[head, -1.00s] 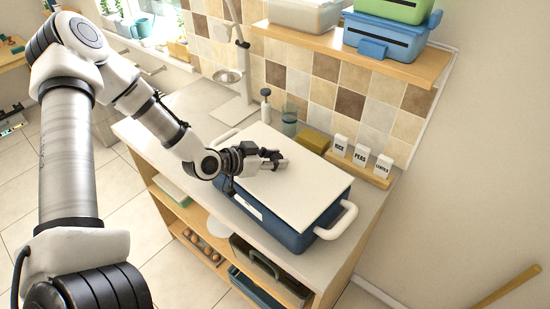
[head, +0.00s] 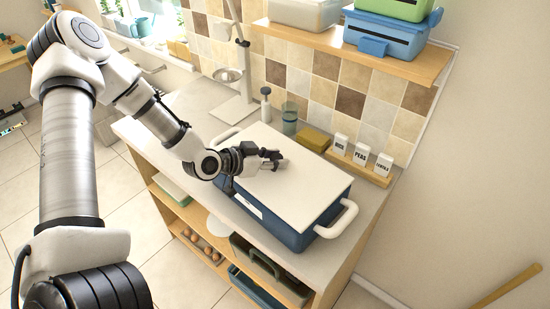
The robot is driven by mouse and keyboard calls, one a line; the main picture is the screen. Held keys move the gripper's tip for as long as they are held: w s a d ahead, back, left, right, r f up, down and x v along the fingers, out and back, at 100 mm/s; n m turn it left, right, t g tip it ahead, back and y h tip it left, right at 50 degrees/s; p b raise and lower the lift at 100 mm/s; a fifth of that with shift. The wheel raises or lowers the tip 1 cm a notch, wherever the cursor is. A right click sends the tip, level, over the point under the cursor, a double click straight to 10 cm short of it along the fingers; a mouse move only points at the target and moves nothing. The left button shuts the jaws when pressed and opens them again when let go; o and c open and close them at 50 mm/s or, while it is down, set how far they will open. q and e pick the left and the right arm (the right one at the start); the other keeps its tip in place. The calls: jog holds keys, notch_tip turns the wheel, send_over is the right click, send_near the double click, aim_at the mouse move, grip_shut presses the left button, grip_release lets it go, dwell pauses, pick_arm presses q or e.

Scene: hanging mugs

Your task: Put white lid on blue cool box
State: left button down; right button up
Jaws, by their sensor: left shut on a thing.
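The blue cool box (head: 283,228) stands on the counter, with a white handle (head: 338,220) at its right end and another at its far left end. The white lid (head: 300,185) lies flat over the top of the box and appears to cover it. My left gripper (head: 278,159) is over the left part of the lid, its fingers pointing right. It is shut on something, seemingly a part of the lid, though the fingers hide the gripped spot. My right gripper is not in view.
A shelf (head: 370,55) with storage boxes hangs above. A soap bottle (head: 265,104), a glass (head: 289,120), a yellow block (head: 314,139) and white labelled canisters (head: 361,155) stand behind the box.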

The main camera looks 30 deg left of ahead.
aim_at(275, 157)
pick_arm(q)
jog(key=shift+f+b, duration=0.4)
jog(key=shift+f, duration=0.1)
jog(key=shift+c, duration=1.8)
grip_release()
jog(key=shift+r, duration=0.15)
notch_tip(275, 157, up, 10)
jog(key=shift+f, duration=0.1)
